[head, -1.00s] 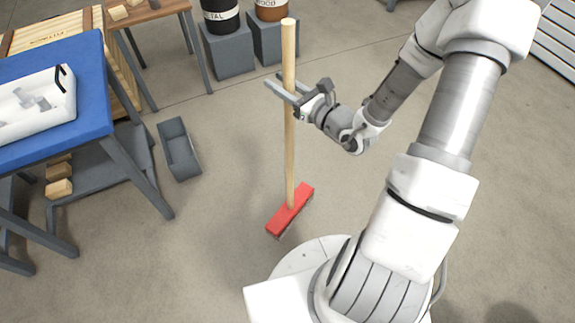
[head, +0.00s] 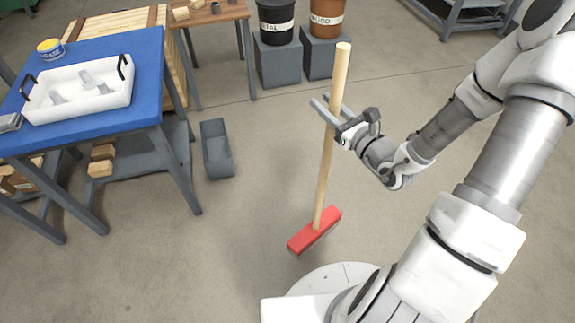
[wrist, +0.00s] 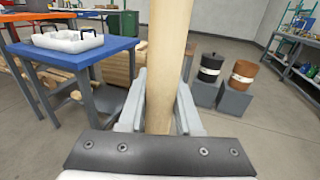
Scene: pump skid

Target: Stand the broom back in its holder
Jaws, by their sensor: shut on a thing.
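The broom has a pale wooden handle (head: 328,155) and a red head (head: 315,231). It stands near upright, head down, in front of my base in the head view. My gripper (head: 328,106) is shut on the upper part of the handle, with a finger on each side. In the wrist view the handle (wrist: 167,75) runs up between the two fingers (wrist: 160,108). A grey open-topped box (head: 217,150) stands on the floor left of the broom, apart from it; it may be the holder, but I cannot tell for sure.
A blue-topped table (head: 150,95) with a white tray (head: 78,112) stands at left. Behind it are a wooden crate (head: 120,22) and a small table (head: 215,12). Black and brown bins on grey blocks (head: 277,63) stand at the back. The floor between broom and grey box is clear.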

